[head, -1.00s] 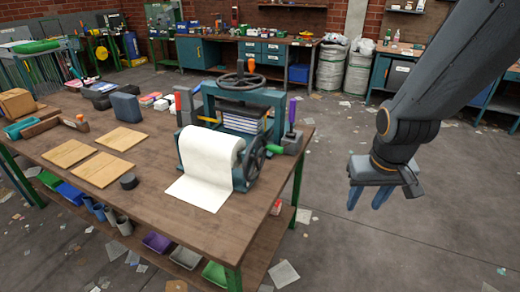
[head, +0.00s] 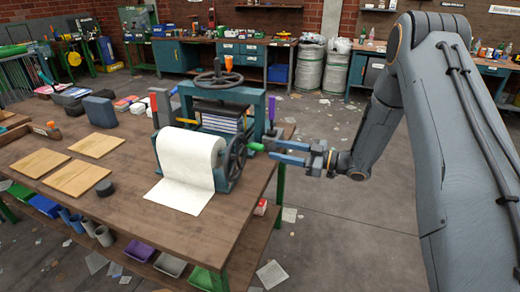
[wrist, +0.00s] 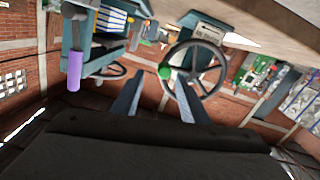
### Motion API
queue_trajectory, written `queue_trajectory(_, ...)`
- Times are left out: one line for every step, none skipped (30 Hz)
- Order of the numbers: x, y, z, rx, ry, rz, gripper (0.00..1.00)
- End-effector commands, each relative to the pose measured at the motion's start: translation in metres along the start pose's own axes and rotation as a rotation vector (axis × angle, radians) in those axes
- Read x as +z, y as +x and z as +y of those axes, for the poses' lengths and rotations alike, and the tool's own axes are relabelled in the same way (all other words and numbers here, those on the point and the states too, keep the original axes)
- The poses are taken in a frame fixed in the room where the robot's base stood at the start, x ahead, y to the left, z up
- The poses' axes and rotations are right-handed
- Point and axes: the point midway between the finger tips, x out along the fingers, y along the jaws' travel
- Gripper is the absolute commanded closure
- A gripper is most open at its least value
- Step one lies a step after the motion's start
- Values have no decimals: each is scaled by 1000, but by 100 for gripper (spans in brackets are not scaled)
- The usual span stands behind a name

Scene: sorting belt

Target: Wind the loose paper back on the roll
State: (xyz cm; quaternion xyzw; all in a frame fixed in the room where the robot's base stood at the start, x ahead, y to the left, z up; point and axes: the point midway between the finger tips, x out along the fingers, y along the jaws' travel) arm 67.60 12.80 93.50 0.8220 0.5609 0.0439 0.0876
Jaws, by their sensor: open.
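The white paper roll (head: 190,152) sits in a teal stand on the workbench, and its loose sheet (head: 178,197) hangs down flat onto the bench top. A spoked crank wheel (head: 237,158) is on the stand's right side, with a green handle (head: 256,146) sticking out to the right. My gripper (head: 272,153) is open, its blue fingers pointing left at the green handle. In the wrist view the green handle's round end (wrist: 165,71) shows between and beyond the fingertips, in front of the wheel (wrist: 198,72). I cannot tell whether they touch.
A teal press (head: 222,105) with a top handwheel stands behind the roll. Wooden boards (head: 80,179) lie to the left. The floor to the right is open.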

Motion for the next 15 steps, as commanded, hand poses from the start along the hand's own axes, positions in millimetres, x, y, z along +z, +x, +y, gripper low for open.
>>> queue_trajectory(1, 0, -4, -16, 3, 17, 60)
queue_trajectory(0, 0, -5, -23, 4, 25, 60)
queue_trajectory(0, 2, -7, -29, 5, 32, 60)
queue_trajectory(0, 4, -7, -32, 5, 34, 60)
queue_trajectory(-1, 7, -8, -34, 5, 35, 60)
queue_trajectory(-2, 12, -8, -35, 4, 36, 60)
queue_trajectory(-2, 16, -9, -35, 4, 35, 60)
queue_trajectory(-3, 21, -9, -34, 5, 35, 60)
queue_trajectory(-3, 27, -9, -34, 5, 35, 60)
queue_trajectory(-3, 32, -9, -35, 4, 34, 60)
queue_trajectory(-3, 37, -9, -34, 5, 34, 60)
queue_trajectory(-3, 43, -9, -33, 5, 33, 60)
queue_trajectory(-4, 48, -10, -33, 5, 33, 60)
queue_trajectory(-4, 52, -10, -33, 5, 34, 60)
queue_trajectory(-4, 57, -9, -32, 4, 34, 60)
